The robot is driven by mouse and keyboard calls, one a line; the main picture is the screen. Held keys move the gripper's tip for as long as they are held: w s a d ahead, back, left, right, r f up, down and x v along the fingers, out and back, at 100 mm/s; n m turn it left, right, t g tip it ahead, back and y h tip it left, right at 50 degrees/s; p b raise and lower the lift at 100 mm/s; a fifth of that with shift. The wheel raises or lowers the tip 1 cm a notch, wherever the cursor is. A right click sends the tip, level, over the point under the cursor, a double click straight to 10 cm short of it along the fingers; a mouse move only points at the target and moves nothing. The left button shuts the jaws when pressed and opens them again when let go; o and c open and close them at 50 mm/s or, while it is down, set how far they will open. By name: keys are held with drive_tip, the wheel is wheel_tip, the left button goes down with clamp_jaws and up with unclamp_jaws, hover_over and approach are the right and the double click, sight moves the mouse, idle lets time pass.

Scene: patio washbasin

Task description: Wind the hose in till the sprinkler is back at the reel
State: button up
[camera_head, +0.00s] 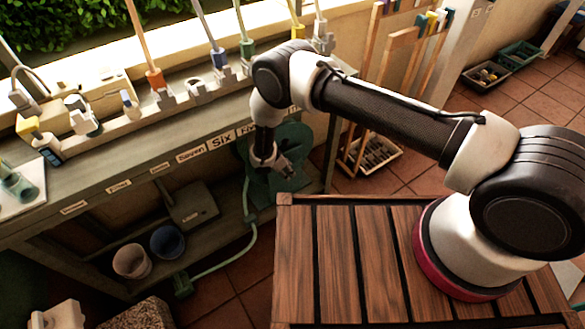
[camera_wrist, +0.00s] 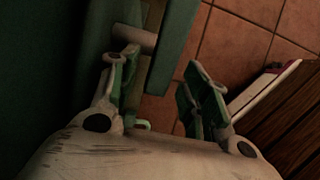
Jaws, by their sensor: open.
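The green hose reel (camera_head: 291,140) stands under the right end of the bench, partly hidden by my arm. The pale green hose (camera_head: 233,258) hangs down from it and runs left along the floor. It ends at a small green piece (camera_head: 183,285), apparently the sprinkler, apart from the reel. My gripper (camera_head: 280,168) is at the front of the reel, jaws open. In the wrist view, a grey peg (camera_wrist: 138,39) on a green bar (camera_wrist: 174,45), apparently the reel's crank, is just beyond the fingertips (camera_wrist: 162,72). I cannot tell whether they touch.
The labelled bench (camera_head: 130,168) holds several tools on its top. A blue pot (camera_head: 167,241) and a beige pot (camera_head: 131,261) stand on its lower shelf near a grey box (camera_head: 192,205). A slatted wooden table (camera_head: 335,265) lies in front, right of the hose.

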sight(292, 167)
drive_tip(key=shift+w+d, duration=0.4)
drive_tip(key=shift+d, duration=0.2)
drive_tip(key=shift+w+d, duration=0.4)
drive_tip(key=shift+d, duration=0.2)
drive_tip(key=shift+w+d+f, duration=0.2)
drive_tip(key=shift+d+f, duration=0.1)
drive_tip(key=shift+f, duration=0.3)
clamp_jaws()
